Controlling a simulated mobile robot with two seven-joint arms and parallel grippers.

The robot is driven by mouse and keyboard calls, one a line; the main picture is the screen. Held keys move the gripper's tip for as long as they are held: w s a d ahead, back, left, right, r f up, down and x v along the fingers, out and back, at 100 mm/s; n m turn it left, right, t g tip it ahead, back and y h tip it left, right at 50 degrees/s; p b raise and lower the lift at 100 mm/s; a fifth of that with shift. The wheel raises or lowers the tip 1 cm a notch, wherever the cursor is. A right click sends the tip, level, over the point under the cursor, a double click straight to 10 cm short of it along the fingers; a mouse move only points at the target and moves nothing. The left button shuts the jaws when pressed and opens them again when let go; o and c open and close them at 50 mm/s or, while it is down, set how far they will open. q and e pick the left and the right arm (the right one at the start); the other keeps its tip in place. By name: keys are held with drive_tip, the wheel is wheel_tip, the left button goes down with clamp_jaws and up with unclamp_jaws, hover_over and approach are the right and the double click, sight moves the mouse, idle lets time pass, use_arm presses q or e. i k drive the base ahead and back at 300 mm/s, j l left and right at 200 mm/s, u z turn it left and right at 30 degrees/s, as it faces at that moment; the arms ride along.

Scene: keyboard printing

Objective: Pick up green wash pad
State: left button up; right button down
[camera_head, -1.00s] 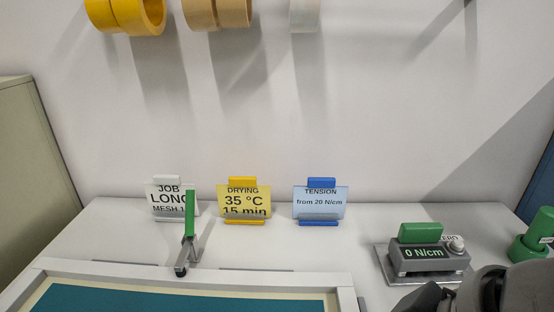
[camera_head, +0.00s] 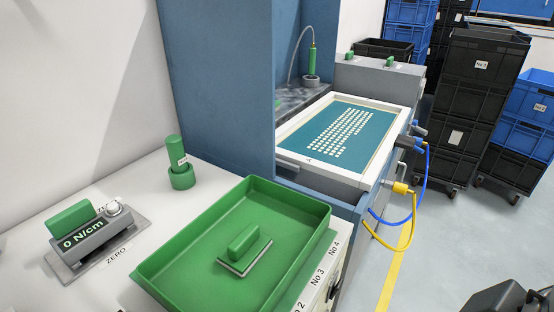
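The green wash pad (camera_head: 244,249) lies in the green tray (camera_head: 175,247) on the white worktop. It has a green handle block on top and a flat grey base, and it sits near the middle of the tray floor. A dark part of my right arm shows at the bottom right corner, well away from the pad. Neither gripper's fingertips are in the frame.
A tension meter (camera_head: 90,238) reading 0 N/cm and a green bottle in a holder (camera_head: 178,165) stand left of the tray. A blue partition (camera_head: 222,90) rises behind. A framed screen (camera_head: 355,120) lies beyond. Stacked crates (camera_head: 478,85) stand right.

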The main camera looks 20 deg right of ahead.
sight(240, 256)
drive_tip(key=z, duration=0.4)
drive_tip(key=i+l+u, duration=0.15)
drive_tip(key=u, duration=0.25)
drive_tip(key=i+l+u, duration=0.1)
drive_tip(key=l+u, duration=0.3)
drive_tip(key=i+l+u, duration=0.1)
drive_tip(key=l+u, duration=0.55)
drive_tip(key=u, duration=0.2)
drive_tip(key=l+u, duration=0.4)
